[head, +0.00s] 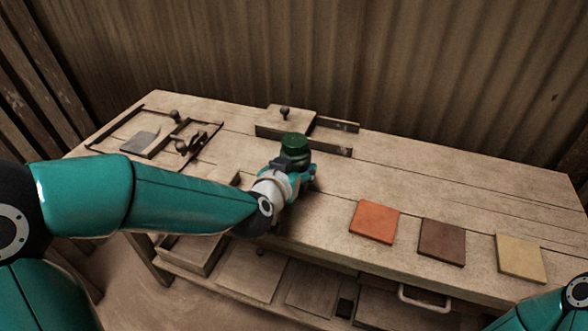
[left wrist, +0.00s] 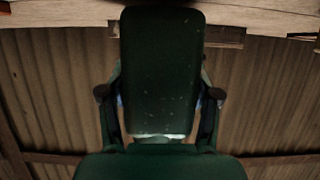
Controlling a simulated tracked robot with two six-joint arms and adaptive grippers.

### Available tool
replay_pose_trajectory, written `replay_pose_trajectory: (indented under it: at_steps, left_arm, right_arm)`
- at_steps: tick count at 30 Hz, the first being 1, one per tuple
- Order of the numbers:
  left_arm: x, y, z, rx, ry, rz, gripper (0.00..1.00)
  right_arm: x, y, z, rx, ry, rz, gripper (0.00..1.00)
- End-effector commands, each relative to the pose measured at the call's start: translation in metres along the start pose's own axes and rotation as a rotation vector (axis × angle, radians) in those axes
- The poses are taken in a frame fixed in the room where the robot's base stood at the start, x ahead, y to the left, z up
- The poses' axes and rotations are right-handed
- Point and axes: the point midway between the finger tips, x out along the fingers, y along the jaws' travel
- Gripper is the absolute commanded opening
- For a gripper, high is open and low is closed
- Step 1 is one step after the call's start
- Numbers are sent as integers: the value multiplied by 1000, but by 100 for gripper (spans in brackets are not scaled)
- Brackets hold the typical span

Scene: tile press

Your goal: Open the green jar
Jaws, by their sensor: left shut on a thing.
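The green jar (head: 295,143) stands upright near the middle of the bench, its rounded dark green top showing above my left gripper (head: 297,168). My left gripper is shut around the jar, and its fingers hide the lower part in the head view. In the left wrist view, the dark green speckled jar body (left wrist: 160,70) sits between the two fingers of my left gripper (left wrist: 160,97). A wider dark green part (left wrist: 160,166) fills the bottom of that view, seemingly the lid. I cannot tell whether the lid is loose. My right gripper is out of view.
Orange (head: 374,221), brown (head: 442,241) and tan tiles (head: 520,258) lie along the right front of the workbench (head: 460,195). A wooden block with a knob (head: 284,121) stands behind the jar. A framed tray (head: 108,131) with small items lies at left.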

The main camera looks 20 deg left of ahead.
Motion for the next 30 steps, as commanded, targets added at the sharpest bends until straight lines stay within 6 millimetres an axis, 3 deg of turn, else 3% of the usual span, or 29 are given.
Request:
replay_pose_trajectory:
  at_steps: [8, 18, 24, 30]
  left_arm:
    - [-21, 0, -51, -2, 10, 1, 0]
    - [-57, 0, -138, -1, 9, 1, 0]
    - [-68, 1, -165, 0, 6, 2, 0]
    - [-72, -2, -174, -1, 4, -4, 0]
  right_arm:
    - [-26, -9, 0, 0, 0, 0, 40]
    - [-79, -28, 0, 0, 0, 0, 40]
    - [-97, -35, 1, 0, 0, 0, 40]
    - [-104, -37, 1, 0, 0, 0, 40]
